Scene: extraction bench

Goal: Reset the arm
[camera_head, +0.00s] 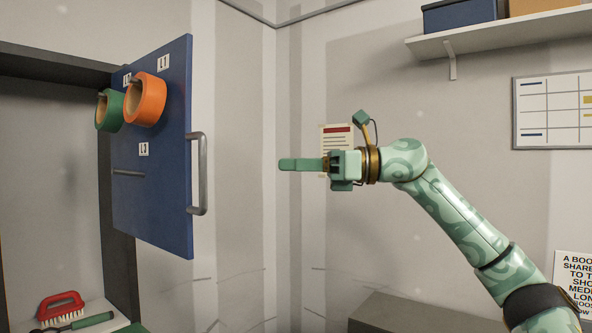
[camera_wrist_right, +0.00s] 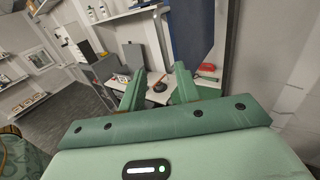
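My right arm comes in from the lower right of the head view, green with a swirl pattern. Its gripper (camera_head: 284,164) is raised in mid-air, pointing left toward the open blue door, with a clear gap before the door's handle. In the head view the fingers overlap edge-on. In the right wrist view the two green fingers of the gripper (camera_wrist_right: 160,70) stand apart with nothing between them. My left gripper is not in view.
The blue door (camera_head: 165,200) has a grey handle (camera_head: 198,174) and carries an orange tape roll (camera_head: 146,101) and a green one (camera_head: 107,111). A red brush (camera_head: 60,306) lies lower left. A shelf (camera_head: 500,34) juts out upper right. A grey box top (camera_head: 405,312) is below the arm.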

